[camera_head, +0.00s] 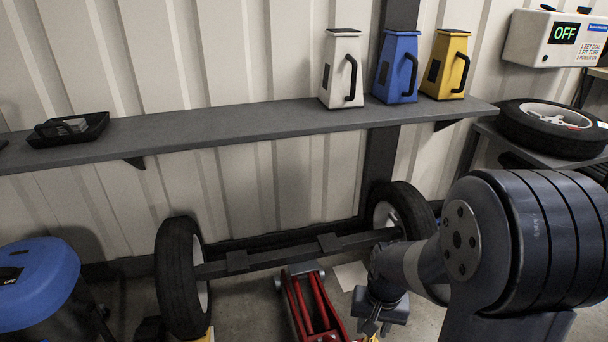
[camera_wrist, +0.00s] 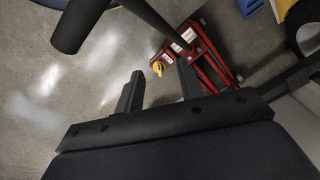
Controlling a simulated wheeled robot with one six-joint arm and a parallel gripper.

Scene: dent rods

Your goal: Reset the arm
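My arm fills the lower right of the head view, bent down toward the floor. My gripper (camera_head: 372,322) hangs low at the bottom of the head view, right of a red floor jack (camera_head: 312,306). In the wrist view my gripper's two fingers (camera_wrist: 160,82) stand well apart with nothing between them, so it is open and empty. The red jack (camera_wrist: 205,55) lies beyond the fingers in the wrist view, with a small yellow part beside it.
An axle (camera_head: 300,252) with two wheels spans the space behind the jack. A shelf (camera_head: 220,125) holds white, blue and yellow canisters (camera_head: 397,68) and a black tray (camera_head: 68,130).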

